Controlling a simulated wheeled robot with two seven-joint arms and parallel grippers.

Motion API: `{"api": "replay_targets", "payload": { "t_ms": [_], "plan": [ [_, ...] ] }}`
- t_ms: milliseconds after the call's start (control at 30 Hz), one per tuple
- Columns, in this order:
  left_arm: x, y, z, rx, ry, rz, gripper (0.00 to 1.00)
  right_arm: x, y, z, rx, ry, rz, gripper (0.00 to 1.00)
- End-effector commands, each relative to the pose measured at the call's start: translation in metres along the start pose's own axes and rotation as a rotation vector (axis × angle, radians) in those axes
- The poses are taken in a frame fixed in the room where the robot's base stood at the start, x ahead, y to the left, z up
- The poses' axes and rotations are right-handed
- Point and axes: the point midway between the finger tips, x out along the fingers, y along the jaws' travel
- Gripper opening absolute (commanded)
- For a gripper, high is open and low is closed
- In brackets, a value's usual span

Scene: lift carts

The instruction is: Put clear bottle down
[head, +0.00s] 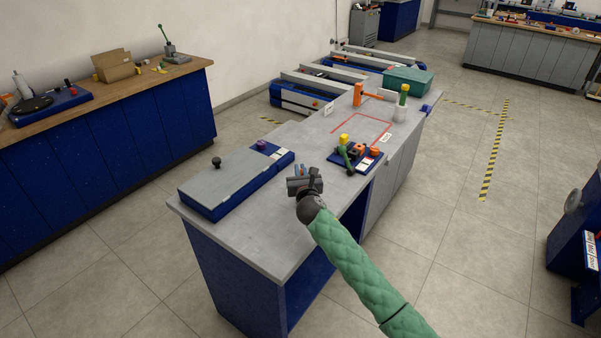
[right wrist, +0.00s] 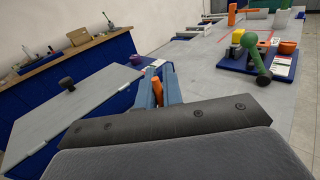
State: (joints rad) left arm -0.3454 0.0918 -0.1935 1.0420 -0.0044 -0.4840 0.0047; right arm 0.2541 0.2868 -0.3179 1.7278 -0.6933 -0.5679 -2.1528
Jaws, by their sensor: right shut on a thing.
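My right gripper (head: 303,183) is over the near part of the grey-topped workbench (head: 250,225). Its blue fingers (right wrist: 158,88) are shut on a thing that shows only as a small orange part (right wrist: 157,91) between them. I take this to be the clear bottle, but its clear body cannot be made out. Most of it is hidden by the gripper. I cannot tell whether it touches the bench. My left gripper is not in view.
A grey panel with a black knob (head: 217,163) lies left of the gripper. Beyond it, a blue tray (head: 374,167) holds green, yellow and orange parts. A red outline marks bare bench top.

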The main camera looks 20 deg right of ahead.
Motion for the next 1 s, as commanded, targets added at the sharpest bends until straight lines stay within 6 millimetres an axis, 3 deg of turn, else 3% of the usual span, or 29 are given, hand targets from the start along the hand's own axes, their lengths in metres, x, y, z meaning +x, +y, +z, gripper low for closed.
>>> {"api": "replay_targets", "payload": {
  "t_ms": [200,567,600,700,1000],
  "plan": [
    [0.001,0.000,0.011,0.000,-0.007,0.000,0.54,0.000,-0.001,-0.014,0.001,-0.001,0.000,0.00],
    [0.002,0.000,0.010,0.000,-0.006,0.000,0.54,0.000,-0.001,-0.017,0.001,-0.002,0.001,0.00],
    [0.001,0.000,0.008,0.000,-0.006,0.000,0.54,0.000,0.000,-0.017,0.001,-0.002,0.001,0.14],
    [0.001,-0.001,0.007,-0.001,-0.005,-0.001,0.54,0.000,0.000,-0.017,0.001,-0.001,0.000,0.30],
    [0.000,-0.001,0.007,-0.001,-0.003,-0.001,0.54,0.000,0.000,-0.015,0.001,-0.002,0.000,0.30]
  ]
}}
